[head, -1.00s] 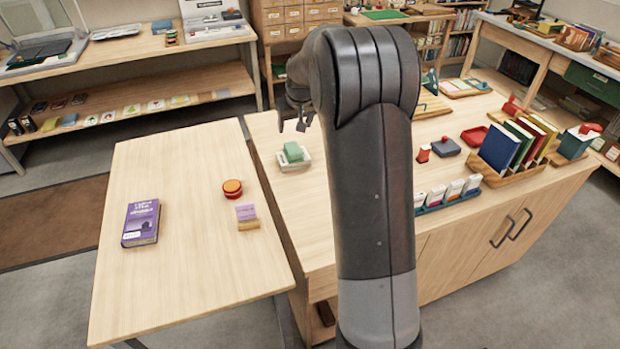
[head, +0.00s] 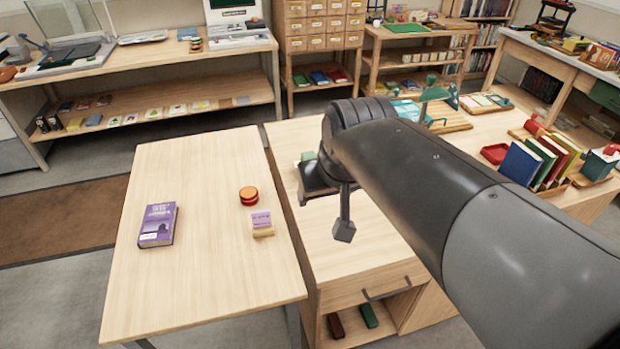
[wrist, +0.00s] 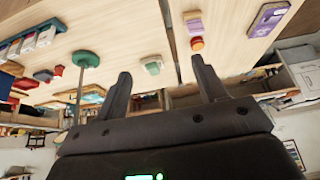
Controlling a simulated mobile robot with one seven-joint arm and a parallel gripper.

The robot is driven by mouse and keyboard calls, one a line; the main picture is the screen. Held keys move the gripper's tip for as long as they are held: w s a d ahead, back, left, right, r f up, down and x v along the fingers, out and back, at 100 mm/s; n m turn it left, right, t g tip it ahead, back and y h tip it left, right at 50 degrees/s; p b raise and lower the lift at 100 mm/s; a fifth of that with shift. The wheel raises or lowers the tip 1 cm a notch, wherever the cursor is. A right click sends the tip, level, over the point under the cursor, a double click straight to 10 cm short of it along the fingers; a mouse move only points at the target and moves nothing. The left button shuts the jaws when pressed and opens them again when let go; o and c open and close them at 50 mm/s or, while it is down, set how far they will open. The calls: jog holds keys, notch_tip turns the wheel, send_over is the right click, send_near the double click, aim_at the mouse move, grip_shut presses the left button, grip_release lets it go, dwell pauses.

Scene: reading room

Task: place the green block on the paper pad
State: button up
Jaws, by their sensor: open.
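The green block (wrist: 152,67) sits on a small pale pad-like thing (wrist: 159,60) on the wooden cabinet top. This is possibly the paper pad, but I cannot tell for sure. In the head view only a bit of the green block (head: 308,156) shows behind my arm. My gripper (wrist: 160,66) is open and empty. In the wrist view the block appears between its fingertips, well beyond them. In the head view my gripper hangs over the near left part of the cabinet top, and one finger shows clearly.
A side table (head: 195,280) at left holds a purple book (head: 158,225), a red-orange round container (head: 249,196) and a lilac-and-yellow stack (head: 262,223). A green lamp-like thing (wrist: 86,59) is nearby.

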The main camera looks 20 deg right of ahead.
jog(key=s+f, duration=0.2)
jog(key=s, duration=0.4)
jog(key=shift+a, duration=0.25)
